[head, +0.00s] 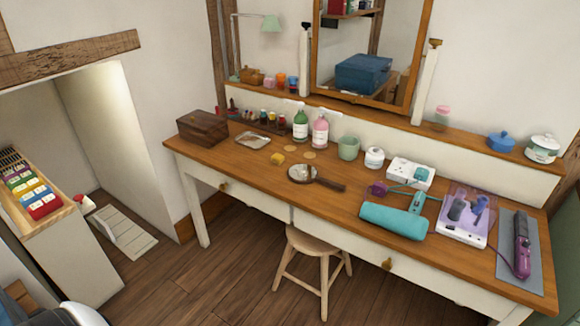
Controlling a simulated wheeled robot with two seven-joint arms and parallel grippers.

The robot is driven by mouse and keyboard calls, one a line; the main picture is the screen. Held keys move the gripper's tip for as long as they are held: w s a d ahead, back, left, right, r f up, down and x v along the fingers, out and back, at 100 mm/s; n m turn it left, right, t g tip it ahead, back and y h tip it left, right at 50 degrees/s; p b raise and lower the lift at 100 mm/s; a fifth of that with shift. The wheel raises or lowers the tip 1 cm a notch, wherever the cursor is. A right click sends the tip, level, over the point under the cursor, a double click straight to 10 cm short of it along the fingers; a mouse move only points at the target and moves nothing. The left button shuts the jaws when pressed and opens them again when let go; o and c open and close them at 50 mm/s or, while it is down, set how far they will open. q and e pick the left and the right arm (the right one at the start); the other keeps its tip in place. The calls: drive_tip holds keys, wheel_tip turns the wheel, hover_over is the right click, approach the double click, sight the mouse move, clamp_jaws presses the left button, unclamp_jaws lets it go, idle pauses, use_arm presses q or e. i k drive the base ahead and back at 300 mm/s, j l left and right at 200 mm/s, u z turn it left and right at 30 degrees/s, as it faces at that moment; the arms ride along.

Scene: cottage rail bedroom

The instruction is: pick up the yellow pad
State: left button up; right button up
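A small yellow pad (277,158) lies on the wooden dressing table (220,152), left of the middle. It sits in front of the green and pink bottles and to the left of a round hand mirror (302,173). Nothing covers it. Neither of my grippers shows in the head view.
A wooden box (202,128) and a small tray (253,140) stand to the left. A green bottle (300,125), a pink bottle (320,132) and a green cup (348,148) stand behind. A teal roll (393,221) lies right. A stool (313,250) stands below the front edge.

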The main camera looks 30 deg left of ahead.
sight(277, 158)
drive_tip(key=i+j, duration=0.2)
drive_tip(key=j, duration=0.2)
drive_tip(key=i+j, duration=0.5)
drive_tip(key=j, duration=0.25)
